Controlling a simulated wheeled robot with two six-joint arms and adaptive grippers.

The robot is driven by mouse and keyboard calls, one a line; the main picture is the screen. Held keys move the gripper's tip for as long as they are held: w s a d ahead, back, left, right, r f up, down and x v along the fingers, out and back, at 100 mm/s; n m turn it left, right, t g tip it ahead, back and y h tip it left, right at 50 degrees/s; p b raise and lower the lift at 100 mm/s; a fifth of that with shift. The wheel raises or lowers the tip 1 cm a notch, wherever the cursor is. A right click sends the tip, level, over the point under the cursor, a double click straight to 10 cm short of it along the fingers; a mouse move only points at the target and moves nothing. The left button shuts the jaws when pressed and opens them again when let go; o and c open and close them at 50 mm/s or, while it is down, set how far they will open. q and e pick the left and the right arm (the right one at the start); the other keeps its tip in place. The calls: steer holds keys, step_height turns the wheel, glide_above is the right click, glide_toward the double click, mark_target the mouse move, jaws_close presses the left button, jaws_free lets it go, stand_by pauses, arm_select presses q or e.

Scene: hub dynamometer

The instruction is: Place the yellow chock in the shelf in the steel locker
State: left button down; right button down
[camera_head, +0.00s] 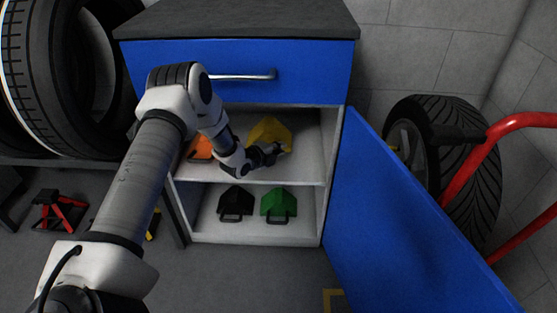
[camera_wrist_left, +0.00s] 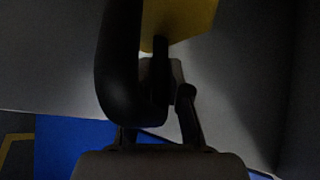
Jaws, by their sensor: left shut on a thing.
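The yellow chock (camera_head: 270,131) is inside the upper compartment of the open locker, near its middle, at the end of my left arm. My left gripper (camera_head: 277,150) is shut on it, and the chock also shows at the top of the left wrist view (camera_wrist_left: 180,20). Whether the chock touches the shelf (camera_head: 300,170) below it I cannot tell. The steel locker (camera_head: 334,150) has a blue drawer above and a blue door swung open to the right. My right gripper is out of view.
An orange chock (camera_head: 200,148) is left of the yellow one on the same shelf. A black chock (camera_head: 235,203) and a green chock (camera_head: 279,204) stand below. The open door (camera_head: 400,220) bounds the right side. Tires, a red jack (camera_head: 62,209) and a red-framed cart surround the locker.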

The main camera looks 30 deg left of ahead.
arm_select(q)
steer(key=f, duration=0.1)
steer(key=f+b, duration=0.2)
steer(key=shift+w+a+f, duration=0.15)
steer(key=shift+w+f, duration=0.1)
steer(key=shift+f, duration=0.05)
steer(key=shift+r, duration=0.15)
steer(key=c, duration=1.5)
jaws_free()
steer(key=shift+s+f, duration=0.1)
steer(key=shift+f, duration=0.1)
steer(key=o, duration=0.4)
steer(key=shift+c, duration=0.2)
steer(key=shift+r, duration=0.1)
